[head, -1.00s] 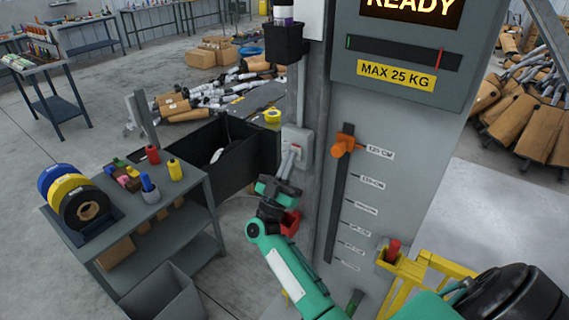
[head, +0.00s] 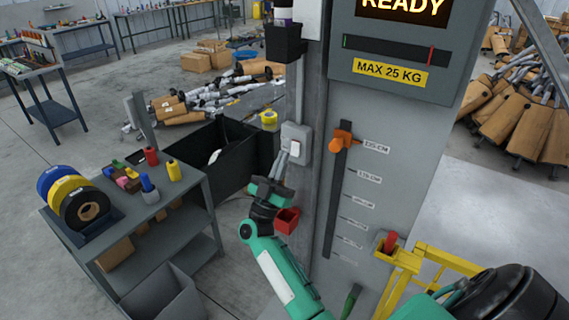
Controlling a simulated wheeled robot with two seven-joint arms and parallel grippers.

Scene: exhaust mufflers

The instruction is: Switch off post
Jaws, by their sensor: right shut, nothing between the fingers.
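The grey post (head: 318,190) stands at the centre beside a tall grey panel. A small light-grey switch box (head: 296,140) is mounted on its left side, with a small switch on its face. The switch's position is too small to tell. My right gripper (head: 283,158) is shut and empty, just below and left of the switch box, its fingers pointing up. Whether the fingertips touch the box I cannot tell. The lit display (head: 403,8) on the panel reads READY. My left gripper is not in view.
An orange slider (head: 341,141) sits on the panel's height scale. A red bin (head: 287,220) is close to my right wrist. A grey bench (head: 135,215) with tape rolls and a black crate (head: 225,160) stand at left. A yellow frame (head: 440,262) stands at lower right.

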